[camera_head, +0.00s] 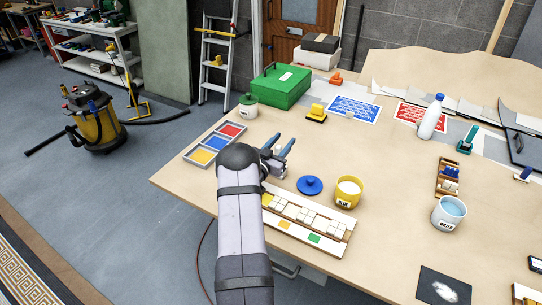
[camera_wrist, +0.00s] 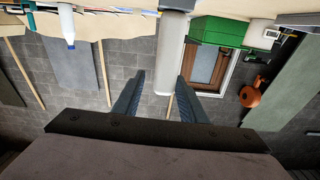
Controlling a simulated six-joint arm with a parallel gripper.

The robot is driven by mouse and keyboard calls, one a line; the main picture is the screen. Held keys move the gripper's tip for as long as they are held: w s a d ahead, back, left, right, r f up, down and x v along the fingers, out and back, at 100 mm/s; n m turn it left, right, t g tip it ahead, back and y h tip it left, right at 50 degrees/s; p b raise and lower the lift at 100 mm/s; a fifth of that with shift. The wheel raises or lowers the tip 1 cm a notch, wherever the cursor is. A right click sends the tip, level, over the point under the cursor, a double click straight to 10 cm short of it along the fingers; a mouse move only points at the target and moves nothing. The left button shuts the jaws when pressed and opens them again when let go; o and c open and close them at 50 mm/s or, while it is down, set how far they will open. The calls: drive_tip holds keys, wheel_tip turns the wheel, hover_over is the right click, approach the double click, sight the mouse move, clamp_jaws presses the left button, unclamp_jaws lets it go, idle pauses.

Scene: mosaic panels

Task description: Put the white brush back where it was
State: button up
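A small blue-and-white thing (camera_head: 523,174), too small to name, lies at the right of the table. A wooden holder (camera_head: 449,178) with dark blue things in it stands behind the water cup (camera_head: 449,213). My gripper (camera_head: 283,146) is above the table, left of the blue lid (camera_head: 309,185).
A yellow glue pot (camera_head: 349,192) and a tile tray (camera_head: 305,216) are near my arm. A colour tray (camera_head: 215,143) lies left, a green box (camera_head: 281,87) behind. A white bottle (camera_head: 431,117) and a teal-handled tool (camera_head: 467,138) stand right. The middle tabletop is clear.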

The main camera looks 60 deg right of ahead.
drive_tip(key=a+b, duration=0.3)
drive_tip(key=a, duration=0.8)
drive_tip(key=shift+a, duration=0.1)
drive_tip(key=w+a+f+n+t+y, duration=0.2)
drive_tip(key=w+a+n+t+y, duration=0.4)
drive_tip(key=w+a, duration=0.75)
drive_tip(key=w+a+n+t+y, duration=0.25)
drive_tip(key=w+a+y, duration=0.3)
drive_tip(key=a, duration=0.65)
drive_tip(key=s+a+f+n+g+y, duration=0.1)
drive_tip(key=a+n+y, duration=0.1)
drive_tip(key=a, duration=0.4)
drive_tip(key=s+a+f+n+g+y, duration=0.1)
drive_tip(key=s+a+n+y, duration=0.1)
drive_tip(key=a, duration=0.4)
drive_tip(key=s+a+n+g+y, duration=0.1)
drive_tip(key=s+a+n+g, duration=0.2)
drive_tip(key=s+a, duration=0.3)
drive_tip(key=s+a+n+g+y, duration=0.1)
drive_tip(key=s+a+n+g, duration=0.2)
drive_tip(key=s+a, duration=0.4)
drive_tip(key=s, duration=0.7)
drive_tip(key=shift+s+a+r, duration=0.2)
drive_tip(key=shift+s+r, duration=0.1)
drive_tip(key=shift+r, duration=0.1)
